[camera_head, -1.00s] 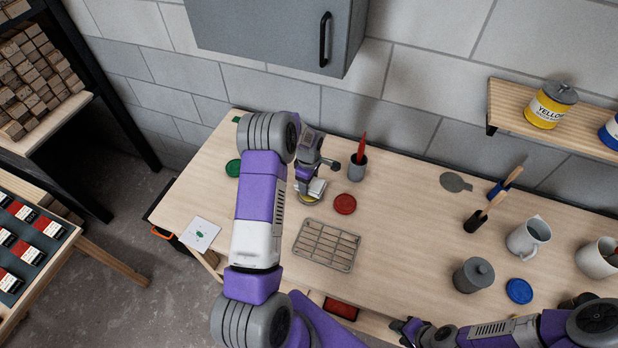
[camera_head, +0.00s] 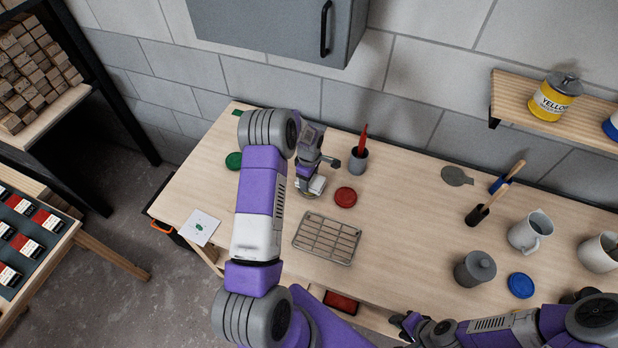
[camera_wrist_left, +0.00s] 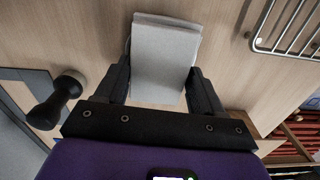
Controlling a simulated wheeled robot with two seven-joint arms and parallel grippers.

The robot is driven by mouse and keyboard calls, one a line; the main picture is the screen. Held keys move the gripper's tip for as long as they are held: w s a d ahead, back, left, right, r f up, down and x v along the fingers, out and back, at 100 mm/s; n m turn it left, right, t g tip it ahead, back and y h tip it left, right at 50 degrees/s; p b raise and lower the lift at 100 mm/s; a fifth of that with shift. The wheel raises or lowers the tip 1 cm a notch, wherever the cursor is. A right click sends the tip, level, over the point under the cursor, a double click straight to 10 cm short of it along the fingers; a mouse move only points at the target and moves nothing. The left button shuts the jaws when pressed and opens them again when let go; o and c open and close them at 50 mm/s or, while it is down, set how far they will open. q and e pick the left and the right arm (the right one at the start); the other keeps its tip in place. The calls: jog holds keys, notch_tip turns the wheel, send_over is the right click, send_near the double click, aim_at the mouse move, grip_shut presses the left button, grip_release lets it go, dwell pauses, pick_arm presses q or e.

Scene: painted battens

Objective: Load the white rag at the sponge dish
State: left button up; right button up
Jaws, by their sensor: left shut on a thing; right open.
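The white rag (camera_wrist_left: 165,55) is a folded, flat pad between the fingers of my left gripper (camera_wrist_left: 163,82) in the left wrist view. In the head view the rag (camera_head: 317,184) shows as a small white patch at my left gripper (camera_head: 311,187), low over the bench's left part. A thin rounded edge shows just below it; I cannot tell whether this is the sponge dish, as the gripper and rag cover most of it. I cannot tell whether the rag touches anything below. My right gripper (camera_head: 404,325) is open and empty at the bench's front edge.
A wire rack (camera_head: 327,238) lies in front of the left gripper. A red lid (camera_head: 345,197) and a grey cup (camera_head: 358,160) with a red tool stand to its right, a green lid (camera_head: 234,160) to its left. The bench's middle (camera_head: 410,225) is clear.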

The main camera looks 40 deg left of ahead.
pick_arm(q)
jog(key=shift+f+b, duration=0.45)
jog(key=shift+f, duration=0.05)
dwell(0.4)
jog(key=shift+s+f+b, duration=0.1)
jog(key=shift+b, duration=0.2)
dwell(1.4)
jog(key=shift+r+p, duration=1.75)
jog(key=shift+r, duration=1.9)
jog(key=shift+f, duration=0.1)
